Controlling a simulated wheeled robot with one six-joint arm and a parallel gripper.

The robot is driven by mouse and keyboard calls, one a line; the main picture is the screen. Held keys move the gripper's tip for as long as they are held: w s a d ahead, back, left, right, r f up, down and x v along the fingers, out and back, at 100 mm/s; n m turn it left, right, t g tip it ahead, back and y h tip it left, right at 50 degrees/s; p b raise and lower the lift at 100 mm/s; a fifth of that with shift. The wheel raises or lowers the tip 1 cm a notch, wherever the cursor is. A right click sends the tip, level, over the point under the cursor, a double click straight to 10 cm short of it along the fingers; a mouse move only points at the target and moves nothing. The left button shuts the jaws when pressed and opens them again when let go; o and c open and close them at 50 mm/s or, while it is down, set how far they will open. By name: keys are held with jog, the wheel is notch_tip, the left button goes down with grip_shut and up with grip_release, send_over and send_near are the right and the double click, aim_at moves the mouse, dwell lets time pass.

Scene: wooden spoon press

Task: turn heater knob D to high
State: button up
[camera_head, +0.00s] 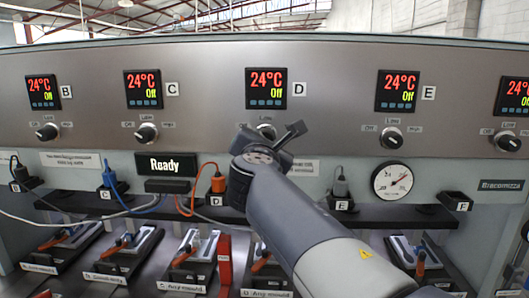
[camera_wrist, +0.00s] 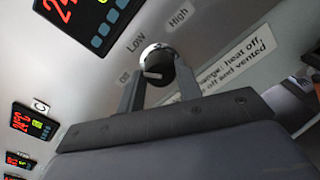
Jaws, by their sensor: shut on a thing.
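Heater knob D (camera_head: 266,128) is a round black and silver dial below the display marked D (camera_head: 266,88), which reads 24°C and Off. In the wrist view the knob (camera_wrist: 157,62) sits between my two fingers, with Off, Low and High printed around it. Its pale pointer mark is turned toward the Off side. My gripper (camera_head: 271,134) is shut on the knob, with one finger on each side; the gripper (camera_wrist: 160,85) also shows in the wrist view. In the head view my gripper hides the lower part of the knob and its nearby labels.
Knobs B (camera_head: 47,132), C (camera_head: 146,132) and E (camera_head: 391,138) line the panel on both sides, under displays reading Off. Below are a Ready sign (camera_head: 166,164), a pressure gauge (camera_head: 393,181), an orange plug (camera_head: 218,181) with a cable, and several presses with orange-handled clamps.

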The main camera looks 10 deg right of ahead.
jog(key=shift+f+m+b, duration=0.2)
jog(key=shift+m+b, duration=6.75)
jog(key=shift+m, duration=2.35)
jog(key=o, duration=1)
jog(key=shift+r, duration=0.1)
jog(key=shift+c, duration=0.2)
jog(key=b+v, duration=0.2)
jog(key=v, duration=0.8)
jog(key=shift+s, duration=0.4)
